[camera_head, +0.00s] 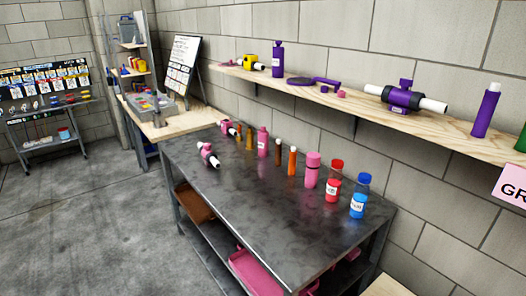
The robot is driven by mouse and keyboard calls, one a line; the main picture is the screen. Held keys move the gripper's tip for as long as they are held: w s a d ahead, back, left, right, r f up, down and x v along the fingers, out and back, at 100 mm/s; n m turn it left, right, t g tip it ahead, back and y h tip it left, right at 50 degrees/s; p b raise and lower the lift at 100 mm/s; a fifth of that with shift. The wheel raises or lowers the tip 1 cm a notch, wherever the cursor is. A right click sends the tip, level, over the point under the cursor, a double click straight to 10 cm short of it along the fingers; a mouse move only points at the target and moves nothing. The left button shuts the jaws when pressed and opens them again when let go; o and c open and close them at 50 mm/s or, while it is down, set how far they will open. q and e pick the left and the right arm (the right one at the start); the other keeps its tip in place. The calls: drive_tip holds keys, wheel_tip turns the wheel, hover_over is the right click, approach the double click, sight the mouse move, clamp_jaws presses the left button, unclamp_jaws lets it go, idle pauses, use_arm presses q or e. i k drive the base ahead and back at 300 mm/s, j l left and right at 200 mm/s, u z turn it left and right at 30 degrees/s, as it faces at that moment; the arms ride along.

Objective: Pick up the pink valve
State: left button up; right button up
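A small pink valve (208,155) with a white and black pipe end lies near the left end of the dark metal table (250,195). A second pink valve-like piece (228,128), also with a light end, lies farther back on the same table near the wall. Both look clear of the bottles. Neither of my grippers is in view.
Bottles and tubes stand along the table's wall side, including a pink bottle (263,142), an orange tube (292,160) and a blue-capped bottle (359,196). A wall shelf (350,102) above holds a purple valve (402,98). The table's front half is bare.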

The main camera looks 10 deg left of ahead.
sight(209, 157)
drive_tip(key=i+j+z, duration=0.45)
drive_tip(key=j, duration=0.25)
drive_tip(key=j+z, duration=0.25)
drive_tip(key=i+j+z, duration=0.2)
drive_tip(key=j, duration=0.35)
drive_tip(key=j+z, duration=0.25)
drive_tip(key=j, duration=0.15)
